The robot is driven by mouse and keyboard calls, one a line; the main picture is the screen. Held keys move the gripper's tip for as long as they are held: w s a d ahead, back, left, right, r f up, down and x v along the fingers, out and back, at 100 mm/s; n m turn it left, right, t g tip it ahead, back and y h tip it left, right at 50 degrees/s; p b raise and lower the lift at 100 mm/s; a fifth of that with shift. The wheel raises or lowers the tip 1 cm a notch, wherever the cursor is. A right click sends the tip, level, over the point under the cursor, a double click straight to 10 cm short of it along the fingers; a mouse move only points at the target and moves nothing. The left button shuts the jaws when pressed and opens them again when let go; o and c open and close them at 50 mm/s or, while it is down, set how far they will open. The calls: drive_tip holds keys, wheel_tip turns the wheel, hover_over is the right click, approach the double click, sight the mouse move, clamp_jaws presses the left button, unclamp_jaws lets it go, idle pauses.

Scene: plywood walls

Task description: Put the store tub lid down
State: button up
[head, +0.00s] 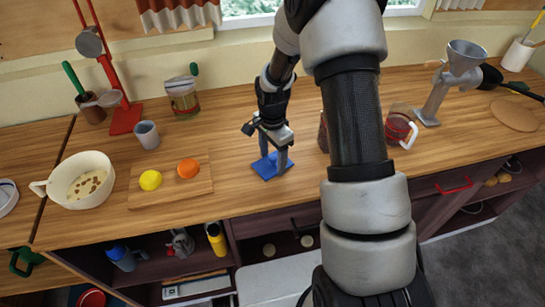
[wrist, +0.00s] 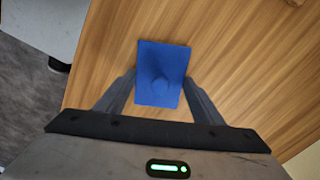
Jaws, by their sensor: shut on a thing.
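The store tub lid is a flat blue rectangle with a round knob in its middle. In the head view the lid (head: 268,168) is at the counter, right of the cutting board, under my gripper (head: 276,162). In the wrist view the lid (wrist: 162,60) lies between and just beyond the fingers of my gripper (wrist: 160,88). My gripper points down and is shut on the lid. I cannot tell whether the lid touches the counter or is slightly above it.
A cutting board (head: 200,188) with a lemon (head: 150,180) and an orange (head: 188,168) is left of the lid. A white bowl (head: 62,188) stands further left. The counter around the lid (head: 235,130) is clear.

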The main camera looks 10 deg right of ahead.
drive_tip(key=shift+f, duration=0.25)
drive_tip(key=o, duration=1)
drive_tip(key=shift+r, duration=0.15)
